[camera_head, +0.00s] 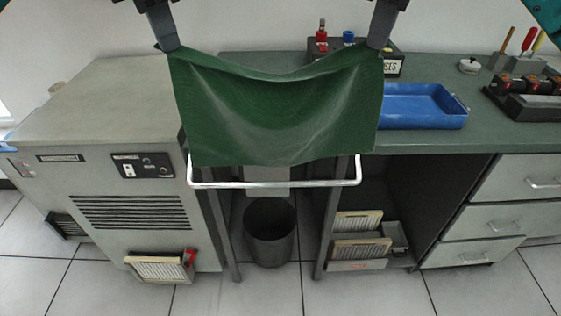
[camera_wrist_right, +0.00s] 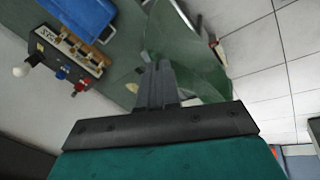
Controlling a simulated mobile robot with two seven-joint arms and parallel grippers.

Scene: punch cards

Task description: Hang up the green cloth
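The green cloth (camera_head: 275,112) hangs stretched between my two grippers in the head view, its top edge sagging in the middle. My left gripper (camera_head: 167,44) is shut on its upper left corner. My right gripper (camera_head: 380,42) is shut on its upper right corner. In the right wrist view the cloth (camera_wrist_right: 195,45) spreads out beyond the right gripper's fingers (camera_wrist_right: 157,72). A white rail (camera_head: 275,184) shows just below the cloth's lower edge at the front of the bench. I cannot tell whether the cloth touches it.
A blue tray (camera_head: 425,122) lies on the green bench top (camera_head: 480,140), right of the cloth. A grey machine cabinet (camera_head: 110,195) stands at left. A dark bin (camera_head: 270,245) stands on the floor below the rail. Drawers (camera_head: 490,220) are at right.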

